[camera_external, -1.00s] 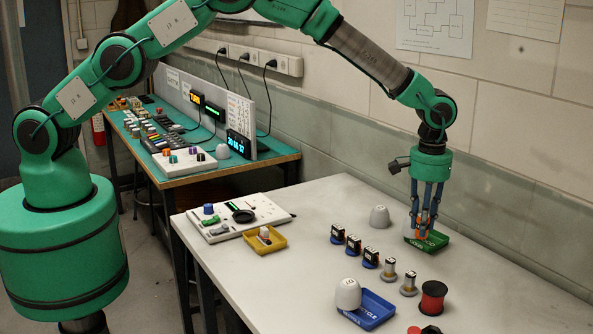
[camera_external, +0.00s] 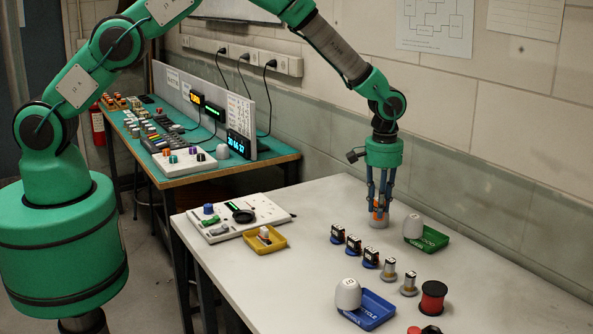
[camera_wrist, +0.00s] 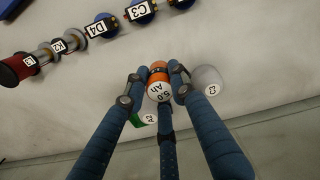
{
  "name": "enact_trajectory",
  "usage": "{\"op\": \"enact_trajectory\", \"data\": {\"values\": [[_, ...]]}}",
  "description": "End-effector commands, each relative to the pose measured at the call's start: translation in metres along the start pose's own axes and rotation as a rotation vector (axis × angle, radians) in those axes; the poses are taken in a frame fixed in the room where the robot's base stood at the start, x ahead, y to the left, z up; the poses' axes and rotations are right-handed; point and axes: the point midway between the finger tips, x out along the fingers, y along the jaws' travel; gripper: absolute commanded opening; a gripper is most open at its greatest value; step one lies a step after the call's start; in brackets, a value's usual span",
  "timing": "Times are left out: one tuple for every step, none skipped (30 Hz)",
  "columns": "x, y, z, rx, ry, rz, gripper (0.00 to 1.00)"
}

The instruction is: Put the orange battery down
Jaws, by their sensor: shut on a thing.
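The orange battery (camera_external: 377,214) is between the fingers of my gripper (camera_external: 379,206). In the wrist view the battery (camera_wrist: 158,74) shows an orange body and a white end marked "5.0 Ah". My gripper is shut on it. It appears held above the table, though the fingers partly hide it in the outside view. A pale cup (camera_wrist: 208,82) stands close by on the right in the wrist view. In the outside view a grey-white base shows just below the battery, seemingly this cup. A second pale cup (camera_external: 413,226) stands at the green tray (camera_external: 435,241), right of my gripper.
Blue-based labelled blocks (camera_external: 353,245), small metal-coloured cylinders (camera_external: 389,272) and a red spool (camera_external: 433,297) stand in a row in front. A blue tray (camera_external: 374,312) with a white cup (camera_external: 348,292) is near. The white table (camera_external: 315,215) is clear left of the row.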

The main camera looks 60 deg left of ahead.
Motion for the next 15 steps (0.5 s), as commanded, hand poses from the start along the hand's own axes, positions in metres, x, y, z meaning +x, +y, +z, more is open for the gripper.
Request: {"op": "enact_trajectory", "data": {"values": [[0.000,-0.022,-0.006,-0.025,0.000,-0.001,0.00],[0.002,-0.035,-0.009,-0.039,-0.001,-0.001,0.00],[0.003,-0.050,-0.013,-0.056,0.000,0.000,0.00],[0.005,-0.063,-0.014,-0.070,-0.002,-0.002,0.00],[0.006,-0.075,-0.017,-0.083,-0.001,-0.001,0.00],[0.007,-0.091,-0.019,-0.101,-0.001,-0.001,0.00],[0.009,-0.103,-0.020,-0.114,-0.001,-0.001,0.00],[0.010,-0.116,-0.021,-0.128,-0.001,-0.001,0.00],[0.012,-0.132,-0.022,-0.146,-0.001,-0.001,0.00],[0.013,-0.144,-0.022,-0.159,-0.001,-0.001,0.00],[0.014,-0.157,-0.022,-0.174,-0.001,-0.001,0.00],[0.015,-0.173,-0.022,-0.191,0.000,0.000,0.00],[0.016,-0.186,-0.021,-0.206,-0.001,-0.001,0.00],[0.017,-0.198,-0.020,-0.219,-0.001,-0.001,0.00],[0.018,-0.214,-0.019,-0.238,-0.001,-0.001,0.00]]}}
